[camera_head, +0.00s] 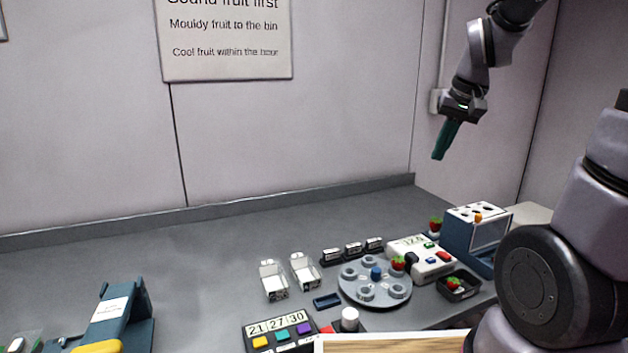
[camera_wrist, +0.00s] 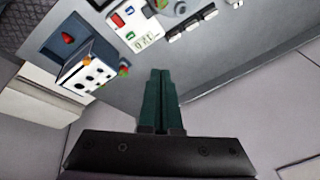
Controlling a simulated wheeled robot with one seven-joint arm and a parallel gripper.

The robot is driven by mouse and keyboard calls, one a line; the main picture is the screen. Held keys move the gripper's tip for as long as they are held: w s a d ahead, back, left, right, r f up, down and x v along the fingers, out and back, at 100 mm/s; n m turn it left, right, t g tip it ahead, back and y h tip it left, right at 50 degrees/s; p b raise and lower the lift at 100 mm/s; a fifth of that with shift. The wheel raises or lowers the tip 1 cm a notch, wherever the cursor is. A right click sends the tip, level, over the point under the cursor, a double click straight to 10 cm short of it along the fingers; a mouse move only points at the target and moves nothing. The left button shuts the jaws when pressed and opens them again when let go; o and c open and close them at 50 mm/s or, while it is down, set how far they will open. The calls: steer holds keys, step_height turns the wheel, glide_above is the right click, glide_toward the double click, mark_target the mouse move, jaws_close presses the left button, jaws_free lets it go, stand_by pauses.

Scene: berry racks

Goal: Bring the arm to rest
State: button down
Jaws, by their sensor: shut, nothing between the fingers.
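My gripper (camera_head: 437,155) hangs in the air at the upper right of the head view, above the back right part of the bench. Its green fingers point down and are together with nothing between them. The closed fingers also show in the wrist view (camera_wrist: 160,72), in front of the bench top and touching nothing. My arm comes down to it from the top edge of the head view.
The grey bench (camera_head: 200,270) holds a round grey carousel (camera_head: 354,298), a white scale (camera_head: 405,246), a blue box with a white holed top (camera_head: 464,214), a dark tray (camera_head: 449,295), white punnets (camera_head: 273,293) and a button panel (camera_head: 258,330). Strawberries sit around the scale. Walls stand behind.

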steer(key=s+a+r+m+t, duration=0.1)
steer(key=s+a+r+t, duration=0.2)
steer(key=s+r, duration=0.5)
steer(key=s, duration=0.4)
steer(key=shift+s+r+t, duration=0.3)
steer(key=shift+s+r, duration=0.1)
stand_by(1.4)
